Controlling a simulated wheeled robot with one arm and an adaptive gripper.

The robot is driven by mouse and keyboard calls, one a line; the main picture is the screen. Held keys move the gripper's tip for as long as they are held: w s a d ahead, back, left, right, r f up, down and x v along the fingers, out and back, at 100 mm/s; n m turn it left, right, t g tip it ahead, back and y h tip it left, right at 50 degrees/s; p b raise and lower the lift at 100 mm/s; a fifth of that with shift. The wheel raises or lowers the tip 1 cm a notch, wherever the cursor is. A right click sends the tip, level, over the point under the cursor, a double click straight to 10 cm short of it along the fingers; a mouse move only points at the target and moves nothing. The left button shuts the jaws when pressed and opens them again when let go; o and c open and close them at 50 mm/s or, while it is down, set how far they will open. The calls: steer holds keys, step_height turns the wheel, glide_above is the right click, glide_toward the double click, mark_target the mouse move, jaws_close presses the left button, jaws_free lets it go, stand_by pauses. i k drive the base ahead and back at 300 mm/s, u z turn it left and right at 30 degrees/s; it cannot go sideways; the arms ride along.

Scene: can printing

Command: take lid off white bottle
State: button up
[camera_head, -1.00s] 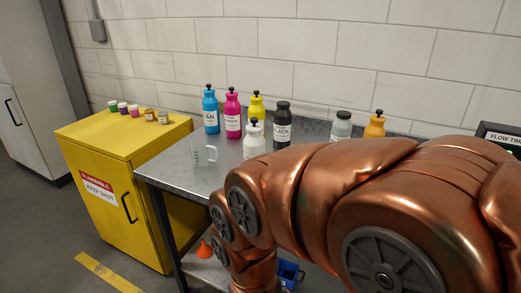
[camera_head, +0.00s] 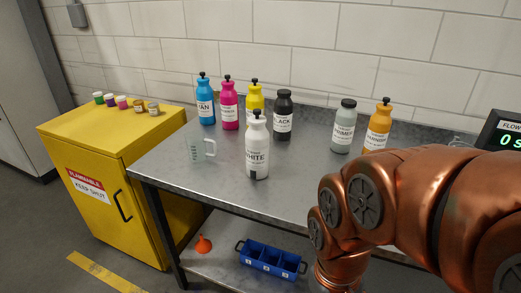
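The white bottle (camera_head: 257,152) stands upright on the metal table (camera_head: 230,188), in front of the other bottles. Its black lid (camera_head: 257,114) is on top. A small dark mark shows low on its front. My copper arm fills the lower right of the picture, to the right of the bottle and apart from it. My gripper is out of the picture, so its state does not show.
Behind stand cyan (camera_head: 205,103), magenta (camera_head: 229,105), yellow (camera_head: 254,97), black (camera_head: 283,117), grey-green (camera_head: 344,129) and orange (camera_head: 378,128) bottles. A clear beaker (camera_head: 202,149) is left of the white bottle. A yellow cabinet (camera_head: 110,165) adjoins the table. A blue bin (camera_head: 270,259) sits below.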

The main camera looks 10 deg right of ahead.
mark_target(256, 119)
steer(key=z, duration=0.05)
steer(key=k, duration=0.5)
steer(key=z, duration=1.05)
steer(key=i, duration=1.25)
steer(key=u, duration=2.65)
